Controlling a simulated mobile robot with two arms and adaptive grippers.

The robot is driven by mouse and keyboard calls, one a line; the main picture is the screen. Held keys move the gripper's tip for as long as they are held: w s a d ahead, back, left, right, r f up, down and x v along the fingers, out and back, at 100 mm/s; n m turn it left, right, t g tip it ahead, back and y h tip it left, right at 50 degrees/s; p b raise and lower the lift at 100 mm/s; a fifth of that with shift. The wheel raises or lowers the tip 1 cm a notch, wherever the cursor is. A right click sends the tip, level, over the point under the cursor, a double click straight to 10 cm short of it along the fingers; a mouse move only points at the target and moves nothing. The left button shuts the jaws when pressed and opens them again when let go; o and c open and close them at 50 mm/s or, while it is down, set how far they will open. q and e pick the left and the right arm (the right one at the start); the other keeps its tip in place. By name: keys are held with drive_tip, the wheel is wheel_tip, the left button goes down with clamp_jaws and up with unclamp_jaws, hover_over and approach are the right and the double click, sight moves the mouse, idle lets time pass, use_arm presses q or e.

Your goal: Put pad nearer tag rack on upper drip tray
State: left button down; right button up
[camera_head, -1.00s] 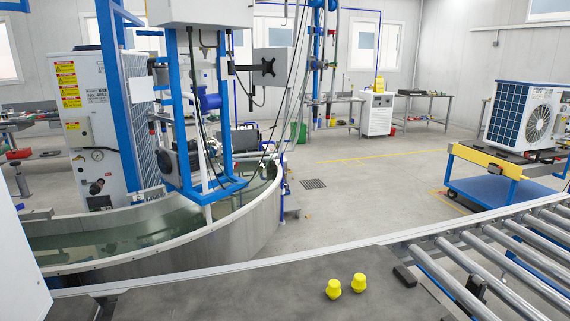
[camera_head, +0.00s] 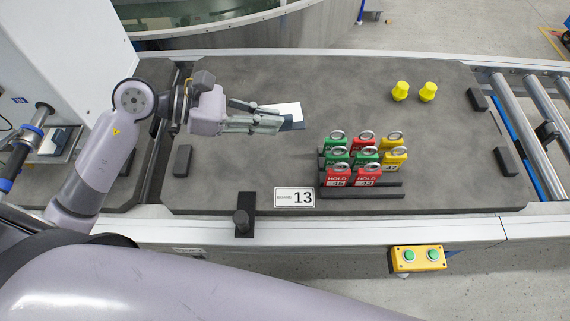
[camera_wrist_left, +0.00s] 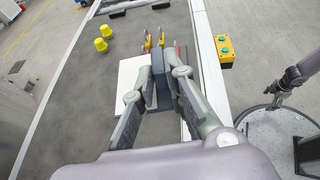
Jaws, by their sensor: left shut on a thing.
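My left gripper (camera_head: 280,123) is shut on a dark blue-grey pad (camera_head: 293,126), held by its edge left of the tag rack. In the left wrist view the pad (camera_wrist_left: 161,80) stands between the fingertips (camera_wrist_left: 160,92). A flat white piece (camera_head: 287,109) shows just behind it; I cannot tell whether it is a second pad. The tag rack (camera_head: 385,190) holds several red, green and yellow tags with rings. What seems to be my right gripper (camera_wrist_left: 274,93) shows small at the right of the wrist view, its fingers unclear. I cannot identify the upper drip tray.
Two yellow knobs (camera_head: 414,92) stand on the dark board (camera_head: 240,85) at the back right. Rollers (camera_head: 520,120) lie right; a white cabinet (camera_head: 70,50) stands left.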

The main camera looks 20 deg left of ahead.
use_arm(q)
drive_tip(key=shift+m+g+h, duration=0.3)
drive_tip(key=shift+m+g, duration=0.5)
drive_tip(key=shift+g, duration=0.1)
drive_tip(key=f, duration=0.1)
drive_tip(key=d+f+b, duration=0.1)
drive_tip(key=w+f, duration=0.1)
drive_tip(key=f, duration=0.1)
drive_tip(key=shift+d+f+b, duration=0.1)
drive_tip(key=shift+d+b, duration=0.05)
drive_tip(key=shift+b, duration=0.15)
drive_tip(key=a+f, duration=0.1)
drive_tip(key=w+a+f, duration=0.1)
drive_tip(key=f, duration=0.1)
drive_tip(key=shift+w+a+b, duration=0.1)
drive_tip(key=shift+w+b, duration=0.05)
drive_tip(key=shift+b, duration=0.2)
hover_over(272, 182)
wheel_tip(272, 182, down, 15)
drive_tip(key=shift+r, duration=0.1)
drive_tip(key=shift+f+b, duration=0.4)
drive_tip(key=shift+f, duration=2.05)
drive_tip(key=shift+f+b, duration=0.3)
drive_tip(key=shift+b, duration=0.1)
drive_tip(key=c, duration=1.6)
unclamp_jaws()
drive_tip(key=shift+r, duration=0.1)
